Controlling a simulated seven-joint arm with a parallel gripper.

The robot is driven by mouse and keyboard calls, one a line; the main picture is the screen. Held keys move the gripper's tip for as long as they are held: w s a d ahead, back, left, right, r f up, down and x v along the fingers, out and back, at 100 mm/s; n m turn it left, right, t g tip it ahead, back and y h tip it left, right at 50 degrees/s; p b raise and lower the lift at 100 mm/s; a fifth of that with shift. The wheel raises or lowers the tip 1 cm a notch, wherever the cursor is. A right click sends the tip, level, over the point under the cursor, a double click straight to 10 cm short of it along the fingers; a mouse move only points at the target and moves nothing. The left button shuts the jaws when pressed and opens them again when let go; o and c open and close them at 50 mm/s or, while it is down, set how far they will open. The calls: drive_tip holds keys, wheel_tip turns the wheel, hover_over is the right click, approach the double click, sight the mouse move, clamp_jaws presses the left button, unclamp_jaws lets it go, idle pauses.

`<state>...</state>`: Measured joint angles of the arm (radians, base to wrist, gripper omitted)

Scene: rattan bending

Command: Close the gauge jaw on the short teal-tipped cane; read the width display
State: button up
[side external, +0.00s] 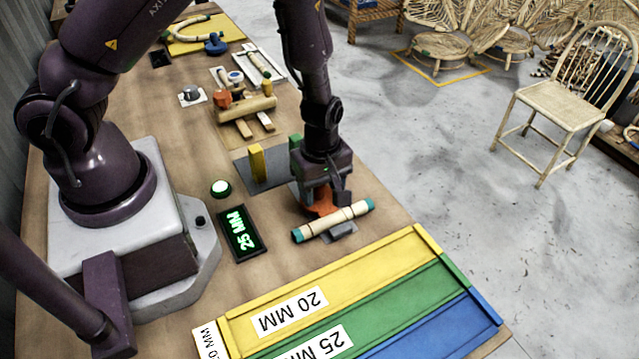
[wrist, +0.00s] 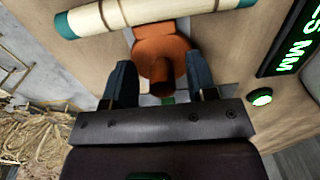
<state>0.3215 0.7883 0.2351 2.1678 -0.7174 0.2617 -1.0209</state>
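The short cane (side external: 333,222) is pale with teal tips and lies across the gauge, touching or nearly touching the orange gauge jaw (side external: 319,203). In the wrist view the cane (wrist: 135,12) crosses the top, just beyond the orange jaw (wrist: 158,45). My gripper (side external: 325,192) is low over the jaw. In the wrist view its dark fingers (wrist: 161,78) stand apart on either side of the jaw's orange post, with gaps visible on both sides. The width display (side external: 239,233) reads 25 MM in green; part of it shows in the wrist view (wrist: 293,38).
A green-lit round button (side external: 220,188) sits left of the gauge. Yellow, green and blue trays (side external: 330,300) lie in front, with 20 MM and 25 MM labels visible. Yellow and green posts (side external: 257,163) stand behind the gripper. A wooden fixture (side external: 245,110) is farther back.

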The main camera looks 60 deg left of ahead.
drive_tip(key=shift+a, duration=0.1)
wheel_tip(320, 180, up, 13)
idle(0.6)
drive_tip(key=s+a+r+m+t, duration=0.1)
drive_tip(key=s+r+m+t, duration=0.1)
drive_tip(key=s+r+m, duration=0.4)
drive_tip(key=s+a+r+m+t, duration=0.2)
drive_tip(key=s+r+m, duration=0.3)
drive_tip(key=r+m, duration=0.7)
drive_tip(key=shift+s+r+t, duration=0.4)
drive_tip(key=shift+r+t, duration=0.3)
drive_tip(key=shift+t, duration=0.1)
